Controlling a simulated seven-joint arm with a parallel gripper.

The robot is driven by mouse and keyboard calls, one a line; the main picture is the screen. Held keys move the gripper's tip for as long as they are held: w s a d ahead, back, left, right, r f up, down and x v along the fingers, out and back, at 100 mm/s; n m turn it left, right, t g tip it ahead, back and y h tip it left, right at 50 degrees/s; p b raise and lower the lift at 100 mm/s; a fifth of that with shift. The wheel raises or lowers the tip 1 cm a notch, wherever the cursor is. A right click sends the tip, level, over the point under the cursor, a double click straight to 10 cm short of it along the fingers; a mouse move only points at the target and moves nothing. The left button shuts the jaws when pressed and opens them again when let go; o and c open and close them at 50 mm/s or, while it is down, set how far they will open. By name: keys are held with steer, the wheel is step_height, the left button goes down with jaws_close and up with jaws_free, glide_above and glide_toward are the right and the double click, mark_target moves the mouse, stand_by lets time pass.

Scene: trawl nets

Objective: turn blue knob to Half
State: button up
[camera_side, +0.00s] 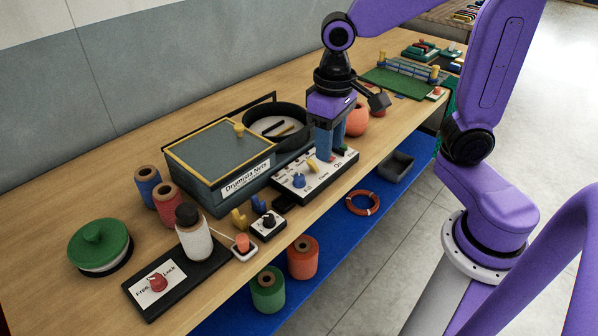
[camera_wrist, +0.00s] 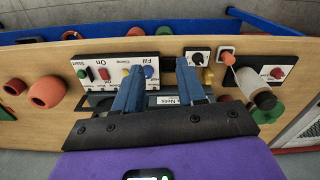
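The blue knob (camera_side: 298,180) stands on the left end of a white labelled control panel (camera_side: 289,193), above the word "Full" or "Fill". Its setting is too small to read. It also shows in the wrist view (camera_wrist: 149,72), close beside the left fingertip. My gripper (camera_side: 331,156) is above the right part of the panel, fingers pointing down, to the right of the blue knob. In the wrist view its fingers (camera_wrist: 159,68) are spread with nothing held between them. Contact with the panel cannot be told.
A yellow lever (camera_side: 311,164) stands between the blue knob and my fingers. Red and green buttons (camera_wrist: 104,74) are on the same panel. The drumsla-net box (camera_side: 222,160) and a black round pan (camera_side: 275,124) stand behind. A black-knob box (camera_side: 268,223) is left.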

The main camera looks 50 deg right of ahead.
mark_target(299, 176)
steer(key=w+d+m, duration=0.3)
steer(key=w+m, duration=0.6)
steer(key=w, duration=0.2)
steer(key=f, duration=1.6)
steer(key=shift+d+f, duration=0.25)
steer(key=shift+d, duration=0.1)
steer(key=shift+c, duration=0.3)
jaws_close()
